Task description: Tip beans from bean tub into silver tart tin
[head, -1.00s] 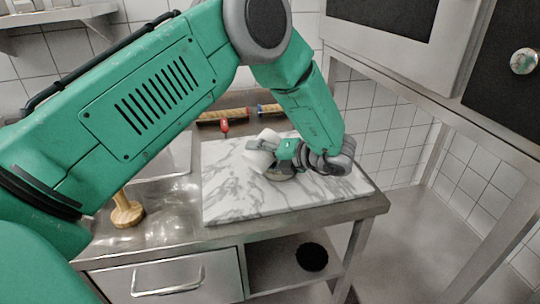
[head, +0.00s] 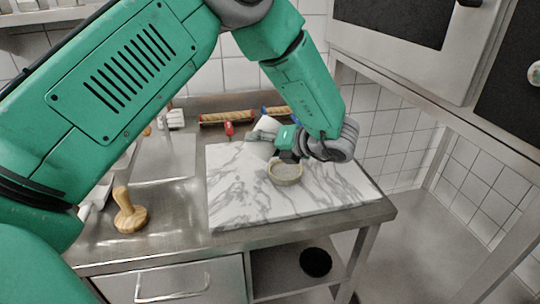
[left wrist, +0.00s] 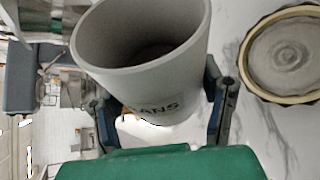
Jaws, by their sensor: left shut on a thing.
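The bean tub is a pale grey-white cup (head: 260,140) at the back of the marble board, left of my left gripper (head: 284,145). The silver tart tin (head: 286,173) sits on the board just in front of the gripper, apart from the tub. In the left wrist view the tin (left wrist: 290,55) shows a grey ringed inside with no beans visible. My right gripper is out of view.
The marble board (head: 240,195) lies on a steel counter (head: 170,235). A wooden tamper-like tool (head: 129,212) stands to its left. A red-handled item (head: 229,129) and patterned rolls (head: 228,117) lie along the back. The board's front is clear.

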